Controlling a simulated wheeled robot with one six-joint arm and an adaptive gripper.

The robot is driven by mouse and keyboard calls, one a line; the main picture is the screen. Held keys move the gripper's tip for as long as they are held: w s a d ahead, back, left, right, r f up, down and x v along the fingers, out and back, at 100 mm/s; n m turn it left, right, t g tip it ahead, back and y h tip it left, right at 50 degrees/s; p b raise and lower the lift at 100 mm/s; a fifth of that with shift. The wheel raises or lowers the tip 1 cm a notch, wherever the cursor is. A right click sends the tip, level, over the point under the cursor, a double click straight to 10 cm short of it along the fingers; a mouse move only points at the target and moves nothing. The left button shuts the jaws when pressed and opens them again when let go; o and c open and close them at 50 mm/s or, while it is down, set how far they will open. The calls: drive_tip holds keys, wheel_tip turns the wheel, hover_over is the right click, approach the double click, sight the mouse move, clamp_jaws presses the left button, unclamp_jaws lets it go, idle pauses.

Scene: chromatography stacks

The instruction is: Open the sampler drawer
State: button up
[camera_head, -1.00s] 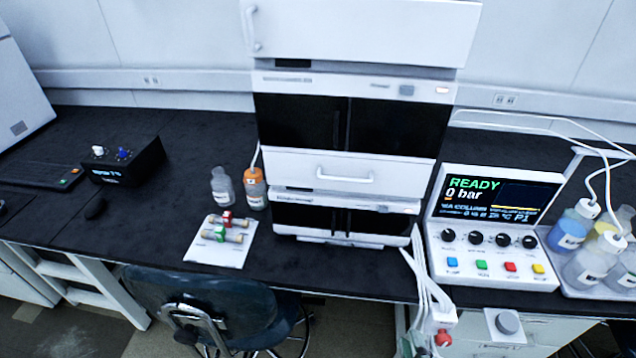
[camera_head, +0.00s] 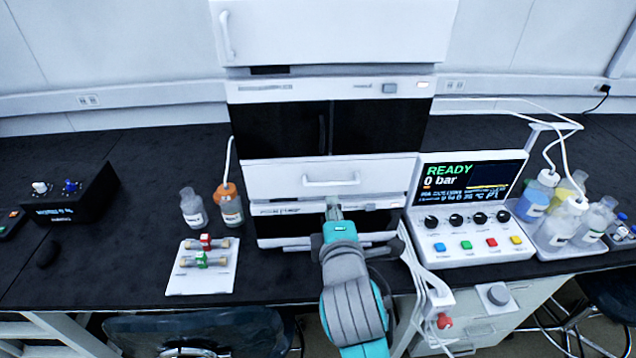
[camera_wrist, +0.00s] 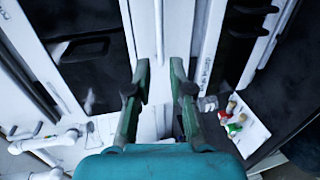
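The sampler drawer (camera_head: 285,178) is the white front with a horizontal bar handle (camera_head: 331,181), in the middle of the instrument stack in the head view. It looks closed, flush with the stack. My gripper (camera_head: 333,206) is just below and in front of the handle. In the wrist view my gripper (camera_wrist: 159,75) has its two green fingers apart, with a pale strip of the stack between them and nothing clearly grasped. Whether the fingers touch the handle cannot be told. My arm hides part of the lower dark module.
The control panel (camera_head: 468,247) stands right of the stack, with white cables (camera_head: 424,272) hanging between them. Bottles (camera_head: 231,206) and a white mat (camera_head: 188,283) with small columns lie left. More bottles (camera_head: 562,228) stand right. A chair (camera_head: 205,325) is at the bench front.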

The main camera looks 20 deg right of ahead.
sight(328, 185)
drive_tip(key=x, duration=1)
drive_tip(key=shift+w+d+f, duration=0.1)
drive_tip(key=shift+w, duration=0.15)
clamp_jaws()
